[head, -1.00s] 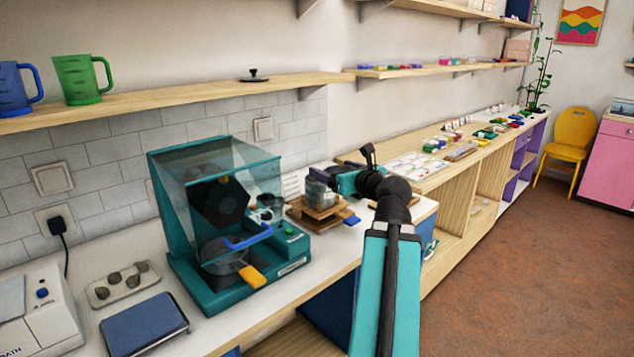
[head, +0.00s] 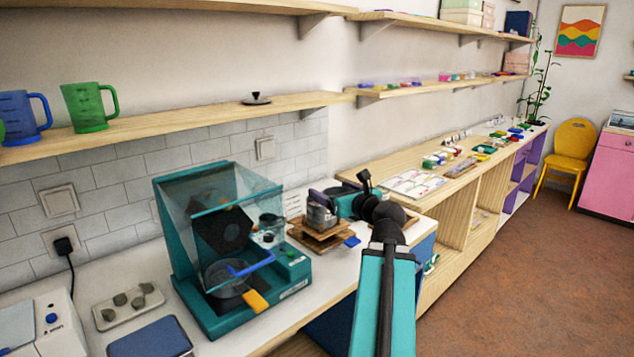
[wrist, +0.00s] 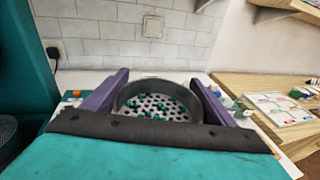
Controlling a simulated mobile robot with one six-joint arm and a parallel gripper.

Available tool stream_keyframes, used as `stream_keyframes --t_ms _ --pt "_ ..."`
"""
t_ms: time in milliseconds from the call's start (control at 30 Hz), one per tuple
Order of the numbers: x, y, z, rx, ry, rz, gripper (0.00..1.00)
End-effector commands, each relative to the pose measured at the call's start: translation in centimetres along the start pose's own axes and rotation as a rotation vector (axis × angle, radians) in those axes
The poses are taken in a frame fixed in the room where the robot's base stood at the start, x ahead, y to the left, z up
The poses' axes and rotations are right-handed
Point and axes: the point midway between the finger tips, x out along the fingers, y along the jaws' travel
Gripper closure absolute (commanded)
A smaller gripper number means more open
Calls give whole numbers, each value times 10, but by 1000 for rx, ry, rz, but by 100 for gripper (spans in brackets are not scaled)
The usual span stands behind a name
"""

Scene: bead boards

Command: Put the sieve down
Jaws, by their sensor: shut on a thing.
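The sieve (wrist: 185,108) is a round dark pan with a perforated floor and several teal beads in it, in the wrist view. My gripper (wrist: 158,80) is shut on it, with one purple finger on each side. In the head view the sieve (head: 320,215) is held level-looking at the end of my gripper (head: 322,200). It appears right over or on a stacked wooden stand (head: 318,240) with a blue tab. I cannot tell whether the sieve touches the stand.
A metal tray (head: 128,308) lies at left.

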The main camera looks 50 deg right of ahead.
Motion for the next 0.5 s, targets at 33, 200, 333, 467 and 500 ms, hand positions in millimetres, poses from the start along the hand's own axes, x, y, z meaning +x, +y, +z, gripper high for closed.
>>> stream_keyframes --t_ms 33,200,333,467,500 --pt "1 0 4 0 1 -1 44" --pt "5 -1 4 1 1 -1 44" --pt "8 -2 3 2 3 -4 44" --pt "13 -3 4 2 2 -2 44" --pt "14 -3 4 2 2 -2 44"
